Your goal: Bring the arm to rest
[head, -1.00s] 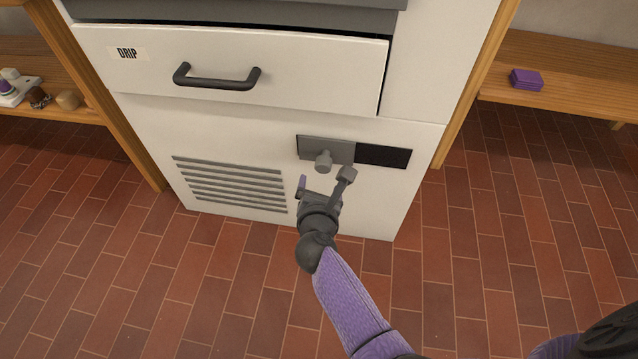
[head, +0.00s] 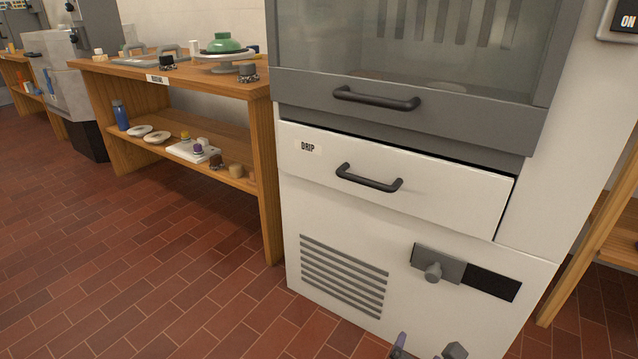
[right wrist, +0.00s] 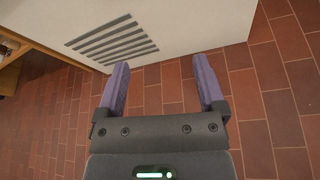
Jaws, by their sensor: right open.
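My right gripper (right wrist: 163,88) is open and empty in the right wrist view, its two purple fingers wide apart above the tiled floor. In the head view only the tips of my right gripper (head: 425,350) show at the bottom edge, in front of the white cabinet (head: 400,235). Above them on the cabinet is a grey sliding plate with a knob (head: 433,270), beside a dark slot (head: 490,284). The gripper is apart from the knob. My left gripper is not in view.
The drawer marked DRIP (head: 420,190) stands slightly out, under a grey glazed front with a handle (head: 376,98). A wooden bench (head: 268,180) with pottery stands to the left, and a wooden shelf (head: 590,245) to the right. The brick floor (head: 130,260) at left is clear.

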